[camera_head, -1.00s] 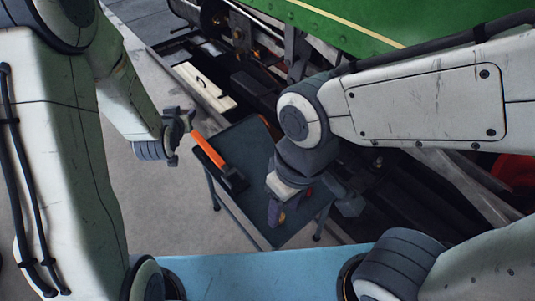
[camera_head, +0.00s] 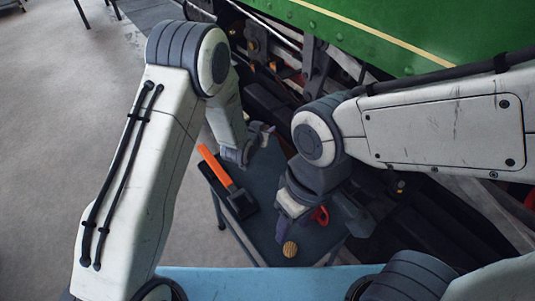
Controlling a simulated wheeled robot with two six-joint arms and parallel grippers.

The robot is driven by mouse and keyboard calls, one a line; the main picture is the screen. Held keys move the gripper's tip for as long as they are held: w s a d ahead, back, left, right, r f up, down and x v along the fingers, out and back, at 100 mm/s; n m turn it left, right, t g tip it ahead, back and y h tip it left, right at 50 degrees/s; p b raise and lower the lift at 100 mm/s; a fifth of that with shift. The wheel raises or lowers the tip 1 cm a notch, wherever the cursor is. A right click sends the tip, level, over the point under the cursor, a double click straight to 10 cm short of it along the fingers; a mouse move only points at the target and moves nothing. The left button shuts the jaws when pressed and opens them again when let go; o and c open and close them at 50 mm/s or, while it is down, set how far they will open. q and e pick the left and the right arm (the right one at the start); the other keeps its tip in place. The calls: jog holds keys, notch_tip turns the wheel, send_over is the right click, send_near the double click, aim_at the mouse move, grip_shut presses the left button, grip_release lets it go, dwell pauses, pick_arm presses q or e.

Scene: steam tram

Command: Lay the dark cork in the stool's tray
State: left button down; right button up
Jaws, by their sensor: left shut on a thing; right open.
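The stool (camera_head: 262,180) has a dark blue-grey top. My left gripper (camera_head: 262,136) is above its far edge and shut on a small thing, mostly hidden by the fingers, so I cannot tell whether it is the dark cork. My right gripper (camera_head: 318,220) is open over the near right part of the stool top, beside a red item (camera_head: 320,214). A small round tan striped piece (camera_head: 290,249) lies near the stool's near corner. I cannot make out a separate tray or a loose dark cork.
A tool with an orange handle (camera_head: 215,165) and a black head (camera_head: 240,203) lies along the stool's left side. The green tram side (camera_head: 400,35) and its dark undergear (camera_head: 265,100) stand behind. Grey floor is open on the left.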

pick_arm(q)
jog(key=shift+a+f+b, duration=0.1)
jog(key=shift+f+b, duration=0.6)
jog(key=shift+f, duration=1.8)
jog(key=shift+f, duration=0.15)
jog(key=c, duration=0.5)
grip_release()
